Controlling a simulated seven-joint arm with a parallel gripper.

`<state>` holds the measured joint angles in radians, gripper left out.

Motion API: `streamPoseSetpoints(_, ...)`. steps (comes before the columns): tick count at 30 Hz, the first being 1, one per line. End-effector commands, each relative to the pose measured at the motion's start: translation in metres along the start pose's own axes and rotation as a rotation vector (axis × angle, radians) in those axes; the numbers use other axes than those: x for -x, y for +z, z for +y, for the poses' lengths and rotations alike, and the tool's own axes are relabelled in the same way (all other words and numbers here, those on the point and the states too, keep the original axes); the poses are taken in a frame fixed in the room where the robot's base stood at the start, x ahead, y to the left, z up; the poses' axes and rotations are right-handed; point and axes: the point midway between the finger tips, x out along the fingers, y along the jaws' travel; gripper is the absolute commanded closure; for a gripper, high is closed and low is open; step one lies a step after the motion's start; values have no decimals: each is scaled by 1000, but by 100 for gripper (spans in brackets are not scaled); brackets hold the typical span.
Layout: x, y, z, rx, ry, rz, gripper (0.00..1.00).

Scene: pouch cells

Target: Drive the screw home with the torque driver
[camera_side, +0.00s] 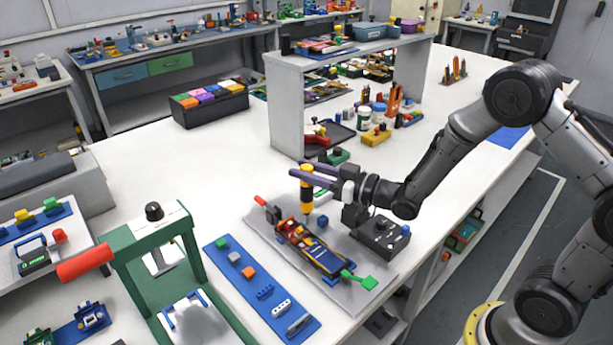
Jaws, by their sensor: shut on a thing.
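My gripper (308,175) is shut on the yellow torque driver (305,190), which stands upright between its fingers. The driver's tip points down over the left part of the fixture (312,245), a dark and blue assembly with orange-red parts on a grey plate (357,300). The screw is too small to make out, so I cannot tell whether the tip touches it. A green tab or handle (361,280) sticks out at the fixture's right end.
A black control box (383,236) with a knob stands right of the fixture. A blue strip with small parts (225,262) lies to the left, beside a green press (150,240) with a red handle. A shelf unit (290,110) stands behind.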

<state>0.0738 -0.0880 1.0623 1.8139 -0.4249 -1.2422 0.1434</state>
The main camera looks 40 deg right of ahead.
Motion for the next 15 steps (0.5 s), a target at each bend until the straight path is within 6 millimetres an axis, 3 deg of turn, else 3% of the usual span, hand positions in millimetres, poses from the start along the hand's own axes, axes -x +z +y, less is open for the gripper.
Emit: streamPoseSetpoints(15, -1, -32, 0, 3, -1, 10, 100)
